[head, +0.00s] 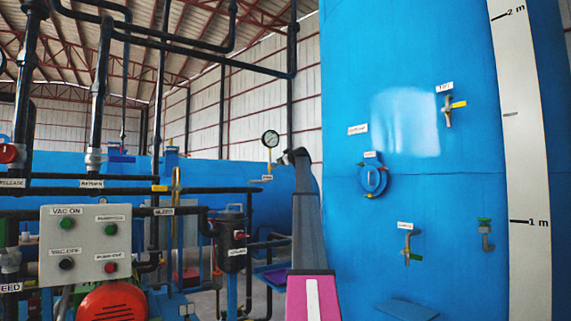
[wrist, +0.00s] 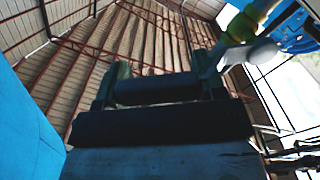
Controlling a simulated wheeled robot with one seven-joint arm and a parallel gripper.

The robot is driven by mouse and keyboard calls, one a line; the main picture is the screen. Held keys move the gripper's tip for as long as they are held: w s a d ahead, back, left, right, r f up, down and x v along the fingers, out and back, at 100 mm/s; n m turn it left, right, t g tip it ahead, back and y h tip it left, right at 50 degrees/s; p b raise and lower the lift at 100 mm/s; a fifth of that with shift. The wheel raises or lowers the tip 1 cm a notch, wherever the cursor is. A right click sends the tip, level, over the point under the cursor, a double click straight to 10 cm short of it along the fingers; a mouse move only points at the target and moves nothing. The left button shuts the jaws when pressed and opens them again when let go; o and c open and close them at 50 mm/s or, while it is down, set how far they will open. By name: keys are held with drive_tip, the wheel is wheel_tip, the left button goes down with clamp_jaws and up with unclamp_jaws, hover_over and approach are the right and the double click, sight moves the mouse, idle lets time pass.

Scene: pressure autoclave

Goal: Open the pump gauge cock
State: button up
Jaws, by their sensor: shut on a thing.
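The pump gauge (head: 270,138) is a round white dial with a dark rim at mid-height in the head view. The jaws are shut on this handle; the exact grip is blurred.
A large blue tank (head: 450,190) with valves stands close on the right. A grey control box (head: 86,246) with several buttons and dark pipes fill the left. A blue horizontal vessel (head: 210,168) lies behind.

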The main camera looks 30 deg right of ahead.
sight(271, 153)
drive_tip(key=a+r+n, duration=0.1)
drive_tip(key=a+n, duration=0.1)
drive_tip(key=n, duration=0.1)
drive_tip(key=a+r+n, duration=0.1)
drive_tip(key=a+n, duration=0.1)
drive_tip(key=n, duration=0.1)
drive_tip(key=a+n, duration=0.1)
drive_tip(key=n, duration=0.1)
drive_tip(key=shift+s+a+r+n, duration=0.3)
drive_tip(key=shift+a+r+n, duration=0.1)
drive_tip(key=shift+a+n, duration=0.9)
drive_tip(key=shift+n, duration=0.4)
drive_tip(key=o, duration=1)
drive_tip(key=shift+s, duration=0.1)
